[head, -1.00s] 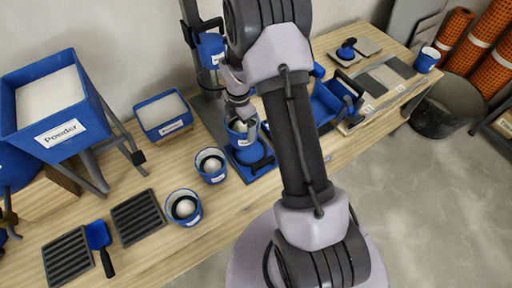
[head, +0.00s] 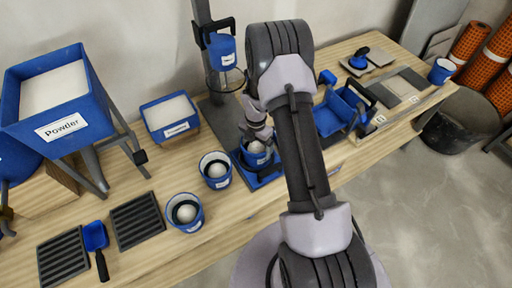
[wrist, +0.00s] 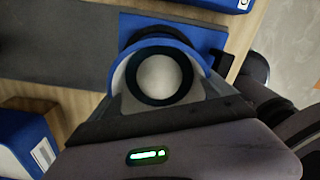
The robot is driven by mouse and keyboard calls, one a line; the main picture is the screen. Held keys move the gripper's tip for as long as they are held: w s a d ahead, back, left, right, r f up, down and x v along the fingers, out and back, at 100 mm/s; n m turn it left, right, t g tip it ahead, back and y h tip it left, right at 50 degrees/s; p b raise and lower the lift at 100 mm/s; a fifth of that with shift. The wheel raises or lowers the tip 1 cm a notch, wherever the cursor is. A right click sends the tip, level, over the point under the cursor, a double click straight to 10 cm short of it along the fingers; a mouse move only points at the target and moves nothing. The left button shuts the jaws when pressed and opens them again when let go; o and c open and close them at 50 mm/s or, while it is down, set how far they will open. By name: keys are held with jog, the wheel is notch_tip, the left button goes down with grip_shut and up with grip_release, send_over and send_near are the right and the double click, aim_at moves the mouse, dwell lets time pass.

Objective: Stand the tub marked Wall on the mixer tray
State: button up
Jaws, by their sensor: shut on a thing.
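My gripper (head: 258,136) is shut on a blue tub (head: 257,157) with a pale ball-like filling. It holds the tub at the blue mixer tray (head: 265,180), below and right of the mixer column. The tub looks upright and low on the tray, but I cannot tell whether its base touches. Its label is too small to read. In the wrist view, the tub (wrist: 118,75) has a dark ring around its round white content, with the blue tray (wrist: 205,35) behind it.
Two similar tubs (head: 215,170) (head: 185,212) stand to the left, labels unreadable. The mixer (head: 222,50) with its whisk stands behind. A white-filled blue bin (head: 170,117) and Powder hopper (head: 60,120) are at left. A blue box (head: 335,115) stands right.

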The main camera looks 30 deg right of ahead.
jog(key=o, duration=1.8)
jog(key=shift+c, duration=0.2)
jog(key=s+a+r+m+t+p, duration=0.1)
jog(key=a+r+m+p, duration=0.15)
jog(key=r, duration=0.85)
jog(key=s+a+r+m+t+p, duration=0.1)
jog(key=s+a+r+m, duration=0.2)
jog(key=r, duration=0.7)
jog(key=a+r+m+p, duration=0.15)
jog(key=r+m, duration=0.35)
jog(key=r, duration=0.6)
jog(key=s+a+r+m+t, duration=0.1)
jog(key=s+a+r+m, duration=0.2)
jog(key=s+m, duration=0.2)
jog(key=s+a+r+m+t+y, duration=0.1)
jog(key=s+a+r+m, duration=0.3)
jog(key=s+m, duration=0.2)
jog(key=s+a+r+m+t+y, duration=0.1)
jog(key=s+a+r+m, duration=0.2)
jog(key=s, duration=0.5)
jog(key=r+m, duration=0.1)
jog(key=m, duration=0.1)
jog(key=shift+a+r+m+t, duration=0.25)
jog(key=shift+a+m+t, duration=0.1)
jog(key=shift+t, duration=0.05)
